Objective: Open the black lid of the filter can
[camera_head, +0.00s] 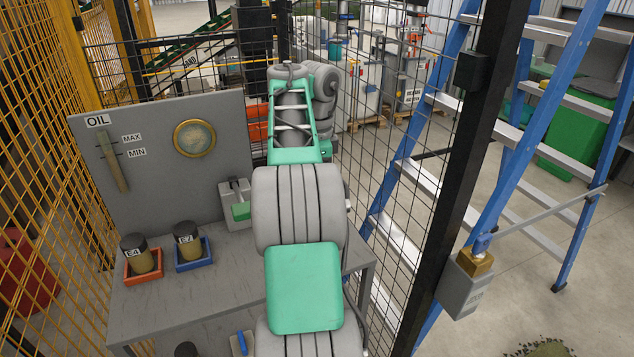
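The one labelled E4 (141,261) is in an orange-red tray (144,280) at the left. The one labelled E7 (188,250) is in a blue tray (193,266) to its right. Both are upright with their tops on. A third dark round top (186,350) shows at the bottom edge, mostly cut off. I cannot tell which of these is the filter can. My arm's grey and green links run up the middle of the view, right of the containers. My gripper is not visible.
A grey panel (215,150) with an oil gauge and round dial stands behind the bench. A grey-and-green device (237,203) sits at its foot. Yellow mesh (40,150) is left; black mesh fence (425,130) and a blue ladder (510,130) are right. The bench's left front is bare.

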